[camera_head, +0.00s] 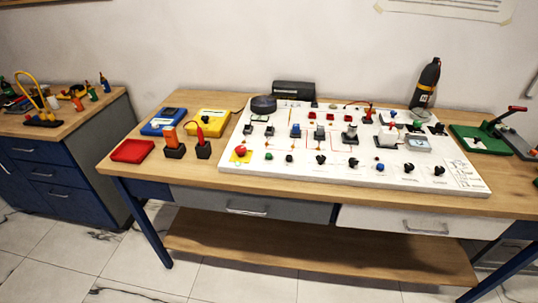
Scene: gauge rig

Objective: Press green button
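A small green button (268,156) sits on the white panel board (320,178), near its front left. It is right of the red mushroom button on its yellow plate and left of a dark button. The panel lies on the wooden workbench. A second, greenish button-like part appears near the back right of the panel, too small to make out clearly. Neither of my grippers is in view, and nothing touches the green button.
A red mushroom button (241,150) is close to the green one. Red tray (132,151), orange tool (170,137), blue device (163,121) and yellow device (208,122) stand left of the panel. A black bottle (426,84) stands behind. Bare wood runs along the bench front.

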